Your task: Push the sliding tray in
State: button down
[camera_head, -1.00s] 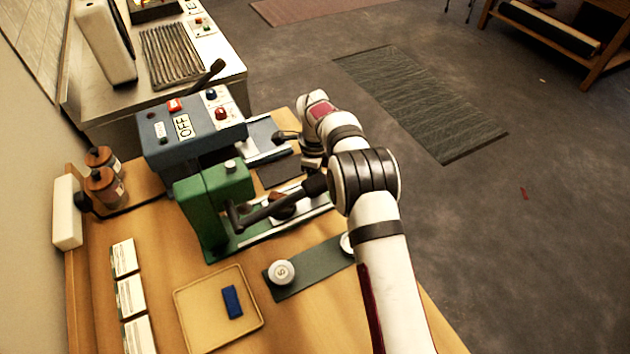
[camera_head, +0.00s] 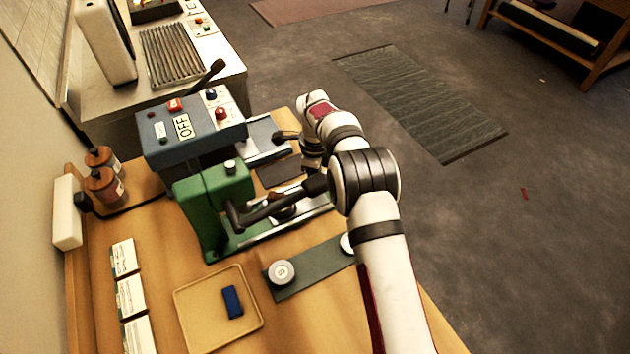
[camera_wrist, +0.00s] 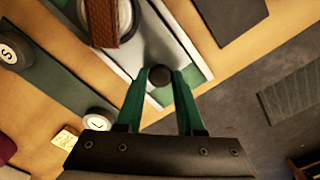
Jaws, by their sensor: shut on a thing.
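The sliding tray shows in the wrist view as a light grey plate (camera_wrist: 150,38) on a green base. A dark round knob (camera_wrist: 160,76) is at its near end. My gripper (camera_wrist: 160,74) has its two teal fingers closed on the knob, one on each side. A brown ribbed piece and a round disc (camera_wrist: 112,22) lie over the tray, partly cut off by the frame. In the head view the tray's silver rails (camera_head: 312,208) run out from under the green press (camera_head: 213,200). My arm hides the fingers there.
The press's black lever (camera_head: 268,210) reaches over the rails. A blue-grey machine marked OFF (camera_head: 190,135) stands behind. Round pieces marked S (camera_head: 281,271) and L (camera_wrist: 97,120) sit on a green strip in front. A tan dish (camera_head: 205,325) holds a blue block (camera_head: 232,301).

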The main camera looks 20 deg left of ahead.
dwell(0.3)
jog(key=s+a, duration=0.3)
jog(key=shift+s+a, duration=0.15)
jog(key=c, duration=0.5)
grip_release()
jog(key=shift+r, duration=0.15)
notch_tip(320, 180, up, 16)
jog(key=shift+f, duration=0.2)
jog(key=shift+c, duration=0.2)
